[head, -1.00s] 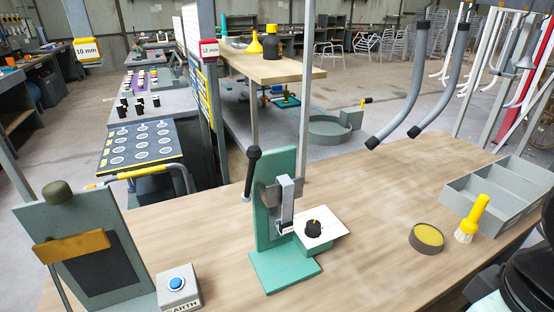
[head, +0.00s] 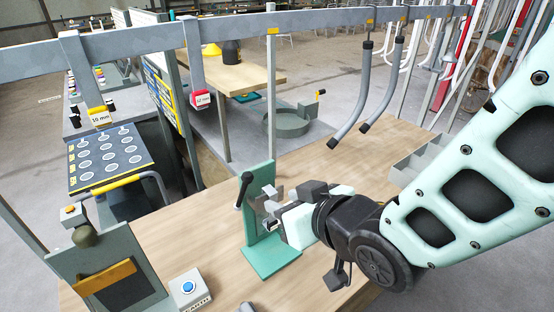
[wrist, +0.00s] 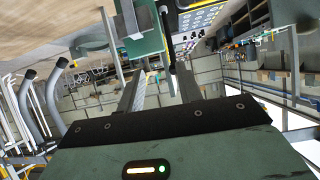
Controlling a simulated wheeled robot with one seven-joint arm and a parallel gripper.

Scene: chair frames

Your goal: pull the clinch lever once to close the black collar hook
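The green clinch press (head: 262,180) stands on the wooden bench in the head view, with its foot plate (head: 268,262) flat on the top. Its clinch lever (head: 244,189) has a black grip and rises tilted at the press's left side. In the wrist view, the green press (wrist: 143,38) is ahead, and the black lever (wrist: 168,35) shows just beyond the fingers, near the right one. My gripper (head: 271,212) is in front of the press, right of the lever. Its fingers (wrist: 159,88) are apart, with nothing visibly held. The black collar and hook are hidden behind my gripper and arm.
A grey box with a blue button (head: 188,287) and a slanted panel (head: 110,280) stand left of the press. A grey tray (head: 420,158) is partly behind my arm. Bent grey tubes (head: 352,110) hang above the back right. A grey beam (head: 130,45) crosses overhead.

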